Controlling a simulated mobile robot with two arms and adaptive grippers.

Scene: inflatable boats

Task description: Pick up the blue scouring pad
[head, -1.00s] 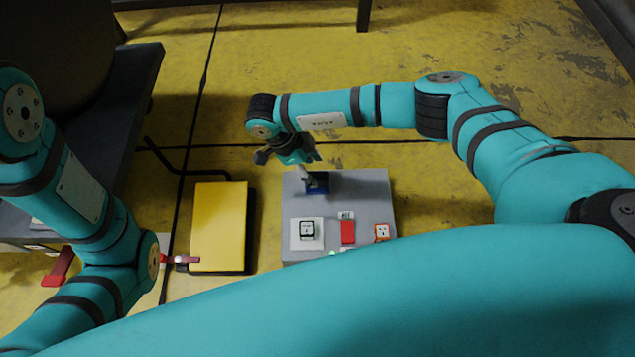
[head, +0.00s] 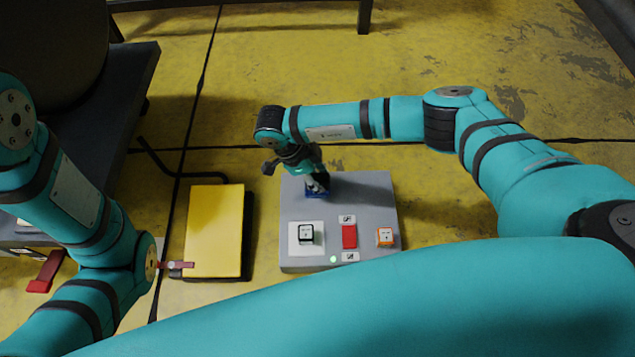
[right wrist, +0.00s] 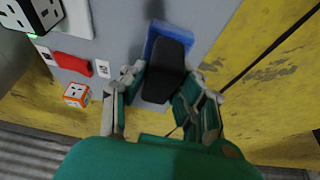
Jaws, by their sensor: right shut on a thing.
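The blue scouring pad (head: 316,193) is at the back of a grey box's top (head: 365,200), partly hidden by my right gripper (head: 317,176). In the right wrist view the pad shows as a blue edge (right wrist: 152,43) around a dark, rounded upper part (right wrist: 167,65). The fingers of my right gripper (right wrist: 160,88) stand on both sides of that dark part and are shut on it. The pad seems to be at or close to the box top; I cannot tell whether it is clear of it.
On the box are a white-and-black cube (head: 306,233), a red switch (head: 349,237), an orange-edged cube (head: 384,237) and a green light (head: 333,259). A yellow block (head: 214,230) stands to the left. A dark bench (head: 125,110) is at far left.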

